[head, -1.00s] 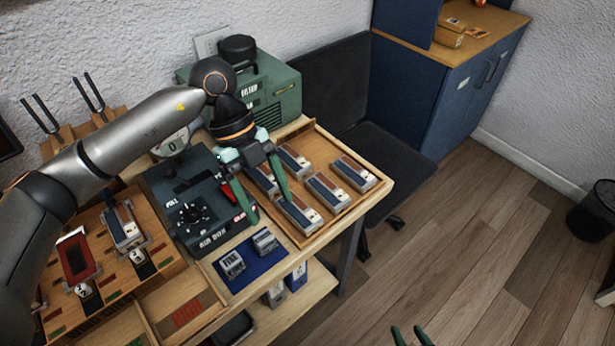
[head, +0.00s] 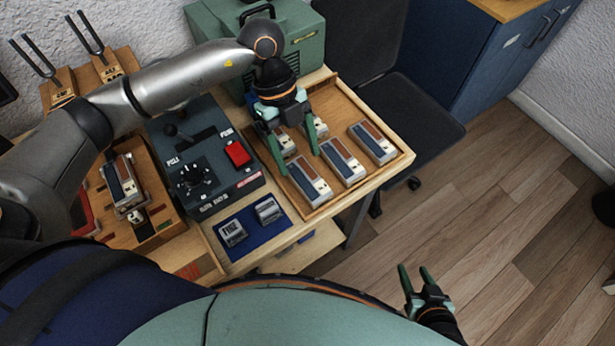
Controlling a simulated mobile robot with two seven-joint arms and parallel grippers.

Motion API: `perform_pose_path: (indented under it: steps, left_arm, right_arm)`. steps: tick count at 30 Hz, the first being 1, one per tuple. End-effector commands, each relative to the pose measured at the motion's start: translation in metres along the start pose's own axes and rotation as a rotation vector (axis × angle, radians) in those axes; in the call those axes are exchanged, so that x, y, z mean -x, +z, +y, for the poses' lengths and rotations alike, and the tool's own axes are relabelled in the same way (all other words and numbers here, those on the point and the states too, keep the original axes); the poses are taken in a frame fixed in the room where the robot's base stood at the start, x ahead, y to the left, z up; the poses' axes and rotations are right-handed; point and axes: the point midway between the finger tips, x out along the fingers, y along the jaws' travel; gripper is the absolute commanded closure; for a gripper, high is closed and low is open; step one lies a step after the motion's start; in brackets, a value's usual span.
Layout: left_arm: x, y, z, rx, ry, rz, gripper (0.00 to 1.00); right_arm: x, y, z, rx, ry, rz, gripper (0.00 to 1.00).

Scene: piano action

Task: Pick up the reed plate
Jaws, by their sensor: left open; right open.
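Several alike silver blocks with blue and brown tops lie in a wooden tray (head: 398,168); I cannot tell which one is the reed plate. The nearest block (head: 309,181) is just below my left gripper, two others (head: 342,160) (head: 373,143) lie to its right, and more are partly hidden behind the fingers. My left gripper (head: 299,162) is open and empty over the left part of the tray, its fingers pointing down. My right gripper (head: 414,275) is open and empty over the floor at the lower right. A similar block (head: 122,181) sits in a wooden rack at left.
A dark control box (head: 205,165) with a red switch stands left of the tray. Two small grey blocks lie on a blue mat (head: 252,231) in front. A green case (head: 305,45) stands behind, a dark chair (head: 415,110) to the right.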

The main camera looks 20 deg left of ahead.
Motion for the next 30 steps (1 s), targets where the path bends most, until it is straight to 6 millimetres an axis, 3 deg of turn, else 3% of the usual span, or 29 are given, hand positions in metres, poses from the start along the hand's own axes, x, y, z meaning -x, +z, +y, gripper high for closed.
perform_pose_path:
  steps: [10, 20, 30]
  left_arm:
    - [-0.045, -0.009, 0.001, 0.001, 0.004, 0.002, 0.22]
    - [-0.052, -0.009, 0.000, 0.000, 0.001, 0.001, 0.24]
    - [-0.052, -0.009, 0.000, 0.000, 0.001, 0.001, 0.62]
  right_arm:
    - [0.005, -0.007, -0.001, 0.000, 0.000, 0.002, 0.50]
    - [0.005, -0.008, 0.000, 0.001, 0.000, 0.004, 0.50]
    - [0.005, -0.009, 0.000, 0.001, 0.000, 0.005, 0.50]
